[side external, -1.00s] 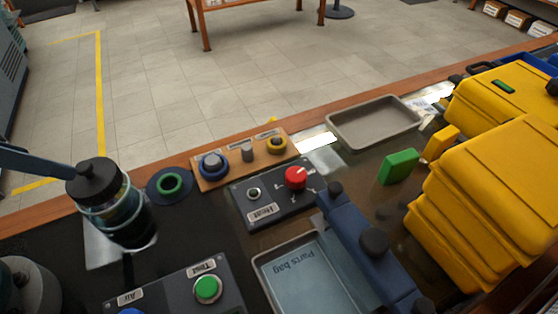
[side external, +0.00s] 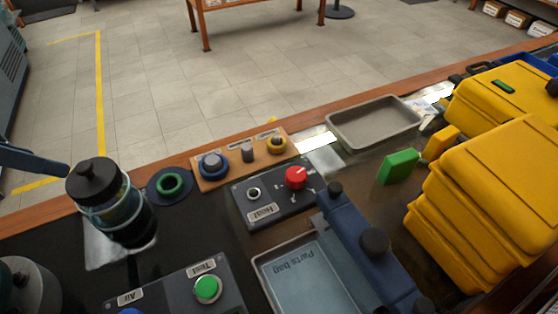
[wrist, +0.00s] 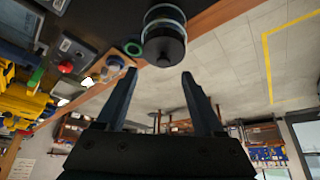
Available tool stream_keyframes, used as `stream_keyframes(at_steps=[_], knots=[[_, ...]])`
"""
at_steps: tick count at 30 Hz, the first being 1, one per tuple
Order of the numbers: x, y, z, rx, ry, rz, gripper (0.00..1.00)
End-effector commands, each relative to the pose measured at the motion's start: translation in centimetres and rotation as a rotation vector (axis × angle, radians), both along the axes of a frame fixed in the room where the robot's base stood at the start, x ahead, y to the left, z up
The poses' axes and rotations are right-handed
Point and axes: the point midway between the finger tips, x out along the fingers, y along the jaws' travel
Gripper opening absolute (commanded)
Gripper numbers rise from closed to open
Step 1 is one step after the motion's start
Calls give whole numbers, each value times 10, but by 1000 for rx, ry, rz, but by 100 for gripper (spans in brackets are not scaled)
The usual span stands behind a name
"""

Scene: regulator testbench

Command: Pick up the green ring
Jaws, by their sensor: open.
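The green ring (side external: 169,183) lies on a round dark blue base, between a clear jar with a black lid (side external: 97,180) and a wooden block. The wrist view also shows the green ring (wrist: 133,48) just beyond my left fingertip, partly hidden by the jar. My gripper (wrist: 159,73) is open and empty, with the jar's black lid beyond the gap between its fingers. In the side view only a blue part of my gripper or arm shows at the left edge, left of the jar and apart from the ring.
The wooden block (side external: 240,158) holds a blue ring, a grey post and a yellow ring. A control box with a red knob (side external: 295,177), a grey tray (side external: 375,122), a parts tray and yellow cases (side external: 490,200) stand to the right. A green-button box (side external: 207,289) is in front.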

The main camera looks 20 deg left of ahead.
Motion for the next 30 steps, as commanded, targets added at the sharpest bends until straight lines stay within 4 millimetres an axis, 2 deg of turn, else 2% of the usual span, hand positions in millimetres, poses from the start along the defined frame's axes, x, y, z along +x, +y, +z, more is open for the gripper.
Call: stream_keyframes(at_steps=[8, 12, 15, 21, 26, 30], knots=[[0, 0, 0, -3, 0, 5, 70], [3, 0, 5, -42, -15, 78, 70], [17, -1, 18, -97, -23, 173, 70], [47, -8, 24, -171, 44, 307, 70], [77, -18, 16, -209, 127, 402, 70], [101, -29, -3, -219, 210, 472, 70]])
